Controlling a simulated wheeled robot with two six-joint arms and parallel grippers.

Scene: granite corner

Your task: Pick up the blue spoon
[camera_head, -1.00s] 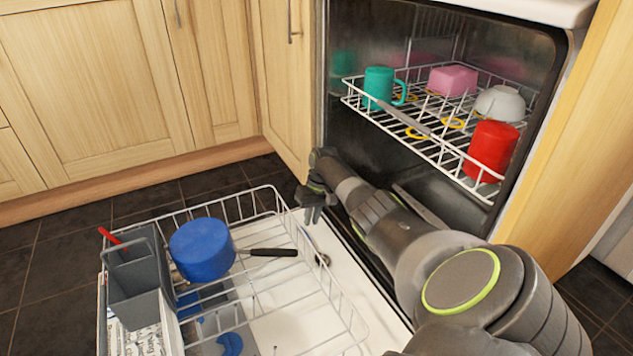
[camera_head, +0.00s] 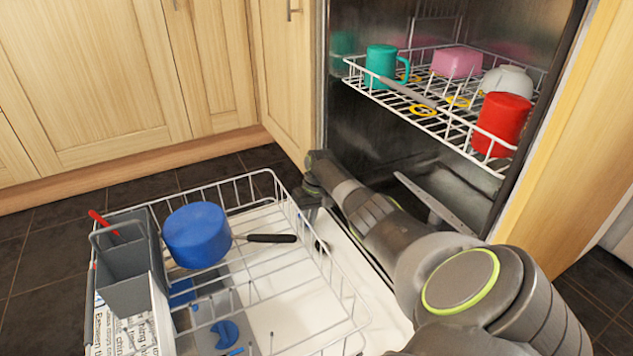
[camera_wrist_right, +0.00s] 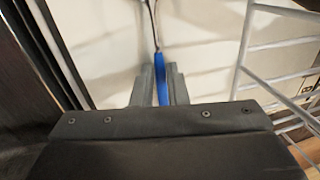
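The blue spoon (camera_wrist_right: 161,66) shows in the right wrist view, its blue handle between the two fingers and its thin metal part running up out of the picture. My right gripper (camera_wrist_right: 160,84) has its fingers close in on both sides of the handle and looks shut on it. In the head view my right gripper (camera_head: 317,190) is low at the back right corner of the lower rack, partly behind its wires. The spoon cannot be made out there. My left gripper is not in view.
The lower rack (camera_head: 342,282) holds a blue pan (camera_head: 197,235) and a grey cutlery basket (camera_head: 128,262) with a red-handled utensil. The upper rack (camera_head: 437,126) holds a teal mug (camera_head: 381,67), pink container (camera_head: 456,63), white bowl (camera_head: 508,81) and red cup (camera_head: 502,122).

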